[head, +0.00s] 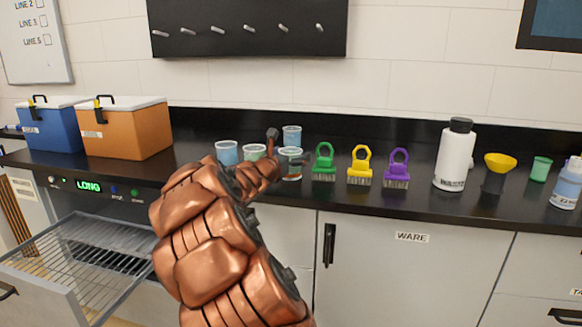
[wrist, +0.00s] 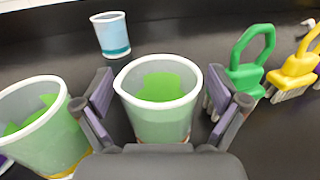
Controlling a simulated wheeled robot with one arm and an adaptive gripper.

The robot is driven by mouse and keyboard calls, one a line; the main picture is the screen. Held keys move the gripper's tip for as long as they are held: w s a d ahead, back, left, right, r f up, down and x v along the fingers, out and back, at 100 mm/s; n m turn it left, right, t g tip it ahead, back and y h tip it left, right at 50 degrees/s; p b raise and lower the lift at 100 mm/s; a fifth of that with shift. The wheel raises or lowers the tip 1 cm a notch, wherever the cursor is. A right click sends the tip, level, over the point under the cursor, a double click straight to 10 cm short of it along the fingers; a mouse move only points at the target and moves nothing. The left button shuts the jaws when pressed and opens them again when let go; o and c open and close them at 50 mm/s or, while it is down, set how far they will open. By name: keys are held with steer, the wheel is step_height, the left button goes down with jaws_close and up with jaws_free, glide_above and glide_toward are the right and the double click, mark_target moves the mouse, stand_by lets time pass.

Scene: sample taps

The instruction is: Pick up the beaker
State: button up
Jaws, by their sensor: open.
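A translucent beaker with a white rim and green inside (wrist: 158,112) stands upright between the two spread fingers of my gripper (wrist: 160,82) in the wrist view. Gaps show at the rim on both sides, and I cannot tell whether the fingers touch it lower down. In the head view this beaker (head: 292,164) stands on the dark counter, partly covered by my gripper. A similar green beaker (wrist: 42,130) is close on the left, also in the head view (head: 254,152). A smaller beaker with blue liquid (wrist: 112,38) stands behind. Another bluish beaker (head: 227,153) is at the left.
Green (head: 324,160), yellow (head: 360,165) and purple (head: 397,168) brushes stand to the right. Further right are a white bottle (head: 454,158) and a yellow funnel (head: 500,163). Blue (head: 50,128) and orange (head: 124,132) coolers stand left. A wire rack (head: 85,262) extends below the counter.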

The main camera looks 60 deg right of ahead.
steer(key=c, duration=1.1)
steer(key=shift+r, duration=0.1)
steer(key=shift+r, duration=0.2)
steer(key=w+a+r+p, duration=0.1)
steer(key=a+r+p, duration=0.2)
steer(key=a, duration=1.3)
steer(key=shift+w+r, duration=0.4)
steer(key=shift+r, duration=0.3)
steer(key=shift+w, duration=0.1)
